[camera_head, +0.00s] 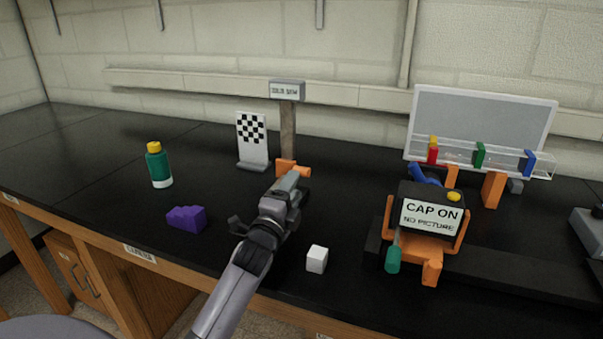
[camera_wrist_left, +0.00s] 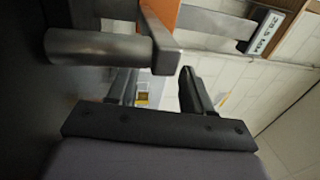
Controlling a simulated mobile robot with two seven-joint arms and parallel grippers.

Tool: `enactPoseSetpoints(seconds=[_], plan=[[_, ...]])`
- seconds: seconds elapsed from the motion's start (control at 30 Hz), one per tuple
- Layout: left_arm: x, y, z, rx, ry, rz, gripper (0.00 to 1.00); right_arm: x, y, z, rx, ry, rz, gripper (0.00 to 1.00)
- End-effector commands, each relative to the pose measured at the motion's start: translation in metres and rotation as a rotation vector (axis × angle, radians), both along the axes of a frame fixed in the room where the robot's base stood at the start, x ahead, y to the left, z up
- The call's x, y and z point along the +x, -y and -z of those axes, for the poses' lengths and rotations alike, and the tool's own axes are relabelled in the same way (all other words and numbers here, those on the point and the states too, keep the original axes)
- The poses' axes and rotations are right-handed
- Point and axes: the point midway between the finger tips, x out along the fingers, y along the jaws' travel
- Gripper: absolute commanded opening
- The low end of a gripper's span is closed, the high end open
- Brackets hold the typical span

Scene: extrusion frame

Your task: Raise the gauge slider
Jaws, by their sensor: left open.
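The gauge is an upright post (camera_head: 288,130) with a small sign (camera_head: 285,91) at its top, standing at the back middle of the bench. Its orange slider (camera_head: 287,167) sits low on the post, with a stub pointing right. My left gripper (camera_head: 297,188) is open just in front of and below the slider, and its tip overlaps the gauge's lower part in the head view. In the left wrist view my left gripper (camera_wrist_left: 158,88) shows dark, spread fingers, with an orange part (camera_wrist_left: 160,12) and the tilted sign (camera_wrist_left: 264,32) beyond. I cannot tell contact. My right gripper is not in view.
A checkered board (camera_head: 253,145) stands left of the post. A green bottle (camera_head: 158,168), a purple block (camera_head: 186,219) and a white cube (camera_head: 317,259) are on the bench. A "CAP ON" device (camera_head: 432,215) and a rack of coloured sliders (camera_head: 480,155) stand to the right.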

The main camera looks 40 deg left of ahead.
Motion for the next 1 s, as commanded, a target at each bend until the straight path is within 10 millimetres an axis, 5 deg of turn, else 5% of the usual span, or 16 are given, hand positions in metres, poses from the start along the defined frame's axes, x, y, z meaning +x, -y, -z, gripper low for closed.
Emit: enactPoseSetpoints(seconds=[0.4,0.83,1.0], plan=[[0.044,-0.011,-0.010,0.002,0.000,0.000,0.50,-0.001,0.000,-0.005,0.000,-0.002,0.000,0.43],[0.050,-0.012,-0.011,0.002,0.000,0.001,0.50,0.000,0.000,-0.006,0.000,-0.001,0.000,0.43],[0.050,-0.012,-0.011,0.001,0.001,0.000,0.00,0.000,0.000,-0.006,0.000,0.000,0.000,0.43]])
